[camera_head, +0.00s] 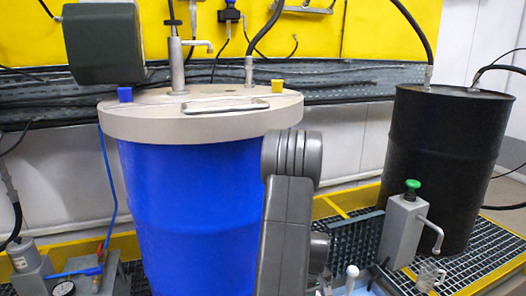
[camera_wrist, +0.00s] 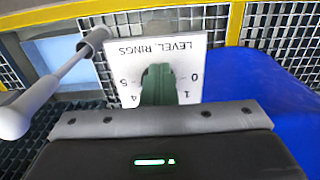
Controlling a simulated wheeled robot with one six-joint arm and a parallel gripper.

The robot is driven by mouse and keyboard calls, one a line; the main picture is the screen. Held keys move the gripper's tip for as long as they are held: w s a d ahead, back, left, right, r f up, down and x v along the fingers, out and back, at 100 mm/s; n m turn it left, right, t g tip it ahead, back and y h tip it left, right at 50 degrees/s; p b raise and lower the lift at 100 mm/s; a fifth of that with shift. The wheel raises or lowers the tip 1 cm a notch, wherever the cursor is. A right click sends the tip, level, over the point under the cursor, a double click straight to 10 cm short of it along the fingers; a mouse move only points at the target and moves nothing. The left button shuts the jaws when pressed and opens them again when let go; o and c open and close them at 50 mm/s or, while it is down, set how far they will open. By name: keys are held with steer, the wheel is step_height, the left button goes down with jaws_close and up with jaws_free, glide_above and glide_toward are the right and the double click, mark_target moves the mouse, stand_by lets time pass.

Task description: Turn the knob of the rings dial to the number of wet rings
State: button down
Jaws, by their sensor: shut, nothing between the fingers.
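The rings dial (camera_wrist: 115,62) is a white plate seen upside down in the wrist view, lettered "LEVEL, RINGS". Its numbers 0 and 1 show on the right, 4 and 5 on the left; those between are covered. My gripper (camera_wrist: 158,72) is shut and empty, its dark green fingers in front of the middle of the plate. They hide the knob and its pointing; I cannot tell whether they touch it. In the head view my grey arm hides the gripper and dial. No wet rings can be made out in either view.
A blue drum (camera_head: 190,210) with a pale lid stands left of my arm. A grey rod with a pale end (camera_wrist: 60,78) lies close left of the dial. A black drum (camera_head: 445,150) and a green-topped grey pump box (camera_head: 400,232) stand right, above grating.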

steer(key=shift+w+d, duration=0.3)
steer(key=shift+d, duration=0.3)
steer(key=shift+w+d, duration=0.15)
steer(key=shift+d, duration=0.15)
steer(key=shift+s+d, duration=0.15)
steer(key=shift+s, duration=0.1)
step_height(320, 180, up, 6)
steer(key=p, duration=0.4)
